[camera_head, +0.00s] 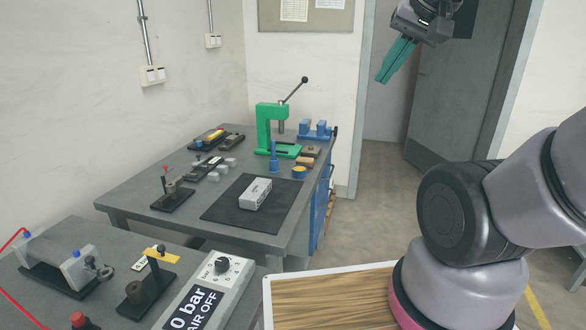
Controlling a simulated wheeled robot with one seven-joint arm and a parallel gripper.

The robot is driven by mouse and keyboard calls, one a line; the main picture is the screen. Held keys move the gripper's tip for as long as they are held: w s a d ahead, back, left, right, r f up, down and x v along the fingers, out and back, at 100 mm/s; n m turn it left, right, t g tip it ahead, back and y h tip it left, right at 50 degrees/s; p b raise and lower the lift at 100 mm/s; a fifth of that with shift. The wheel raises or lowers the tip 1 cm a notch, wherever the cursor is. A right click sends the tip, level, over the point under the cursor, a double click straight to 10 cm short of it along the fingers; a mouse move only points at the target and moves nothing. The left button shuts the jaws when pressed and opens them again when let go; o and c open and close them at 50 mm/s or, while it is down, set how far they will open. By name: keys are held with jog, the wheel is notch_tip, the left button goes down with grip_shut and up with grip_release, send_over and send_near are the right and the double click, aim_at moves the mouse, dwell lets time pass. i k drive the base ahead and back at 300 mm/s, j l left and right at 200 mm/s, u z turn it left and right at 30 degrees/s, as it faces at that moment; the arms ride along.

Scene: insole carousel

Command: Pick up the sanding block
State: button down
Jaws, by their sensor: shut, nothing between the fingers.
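No block is clearly readable as the sanding block. A light grey block (257,194) with small, unreadable marking lies on a black mat (225,212) on the grey workbench. A small brown block (311,151) lies farther back, to the right of the green press; I cannot tell which of the two is the sanding block. My gripper (384,79), with teal fingers, is shut and empty. It is raised in the air at the upper right, well away from both blocks, in front of the doorway.
A green lever press (270,125) stands at the back of the workbench (130,193), beside blue fixtures (315,131). Small grey blocks (222,168) and tools lie left of the mat. A nearer bench holds a pressure box (205,290) and clamps. A wood-patterned tray (330,300) is at bottom centre.

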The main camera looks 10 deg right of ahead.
aim_at(308, 162)
jog(key=k+l, duration=0.1)
jog(key=k, duration=0.3)
jog(key=i+l+u, duration=0.1)
jog(key=i+l, duration=0.35)
jog(key=i+l+u, duration=0.15)
jog(key=i+l, duration=0.25)
jog(key=i+l+u, duration=0.1)
jog(key=i+l, duration=0.3)
jog(key=l, duration=0.25)
jog(key=i+l+u, duration=0.1)
jog(key=i+l, duration=0.3)
jog(key=l, duration=0.15)
